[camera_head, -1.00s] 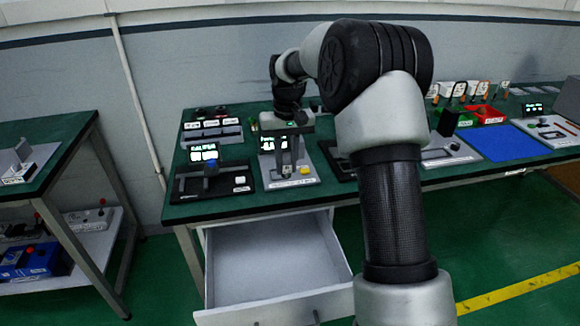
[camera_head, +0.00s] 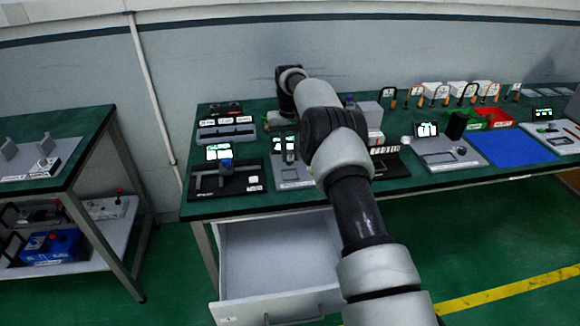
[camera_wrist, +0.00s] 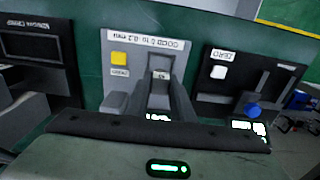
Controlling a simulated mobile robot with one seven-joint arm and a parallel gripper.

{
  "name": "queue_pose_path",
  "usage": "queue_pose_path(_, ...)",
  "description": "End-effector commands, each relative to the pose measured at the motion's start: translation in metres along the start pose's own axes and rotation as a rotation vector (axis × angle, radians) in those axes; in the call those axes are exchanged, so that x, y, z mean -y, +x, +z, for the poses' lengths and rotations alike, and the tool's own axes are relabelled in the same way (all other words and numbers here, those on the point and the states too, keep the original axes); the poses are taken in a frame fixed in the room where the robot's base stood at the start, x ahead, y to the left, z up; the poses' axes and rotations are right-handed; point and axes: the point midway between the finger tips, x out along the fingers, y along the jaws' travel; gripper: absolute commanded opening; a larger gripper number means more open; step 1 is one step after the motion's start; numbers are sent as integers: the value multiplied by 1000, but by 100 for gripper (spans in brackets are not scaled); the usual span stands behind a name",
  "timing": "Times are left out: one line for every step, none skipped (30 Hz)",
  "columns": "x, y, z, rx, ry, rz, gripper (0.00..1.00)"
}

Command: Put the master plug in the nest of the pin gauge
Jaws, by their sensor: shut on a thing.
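In the wrist view my gripper (camera_wrist: 161,80) is over a grey plate with a yellow button and a label reading "GOOD 8 to 8.2 mm", apparently the pin gauge (camera_wrist: 119,38). The fingers are closed on a small pale grey piece (camera_wrist: 160,75), apparently the master plug. Its lower part and the nest are hidden, so I cannot tell whether it is seated or held above. In the head view the grey gauge plate (camera_head: 290,174) stands on the green bench, partly covered by my arm.
Right of the gauge in the wrist view is a black fixture (camera_wrist: 218,88) with a white ZERO button and blue knob (camera_wrist: 252,110). A dark device (camera_wrist: 35,45) is at left. In the head view an open drawer (camera_head: 275,262) juts out below the bench.

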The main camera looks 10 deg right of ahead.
Motion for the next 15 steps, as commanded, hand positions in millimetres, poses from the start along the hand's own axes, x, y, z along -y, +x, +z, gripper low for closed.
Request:
queue_pose_path(0, 2, 0, -1, 0, 0, 0)
queue_pose_path(0, 4, 0, -2, 0, 0, 0)
queue_pose_path(0, 8, 0, -2, 0, 0, 0)
queue_pose_path(0, 12, 0, -1, 0, 0, 0)
queue_pose_path(0, 17, 0, 0, 0, 0, 0)
queue_pose_path(0, 24, 0, 1, 0, -1, 0)
queue_pose_path(0, 30, 0, 1, 0, -1, 0)
queue_pose_path(0, 35, 0, 1, 0, -1, 0)
queue_pose_path(0, 41, 0, 1, 0, -1, 0)
queue_pose_path(0, 45, 0, -1, 0, -1, 0)
queue_pose_path(0, 48, 0, -1, 0, -2, 0)
queue_pose_path(0, 50, 0, -2, 0, -1, 0)
queue_pose_path(0, 50, -1, -2, 0, -1, 0)
queue_pose_path(0, 50, -1, -3, 0, -1, 0)
queue_pose_path(0, 49, -1, -3, 0, -1, 0)
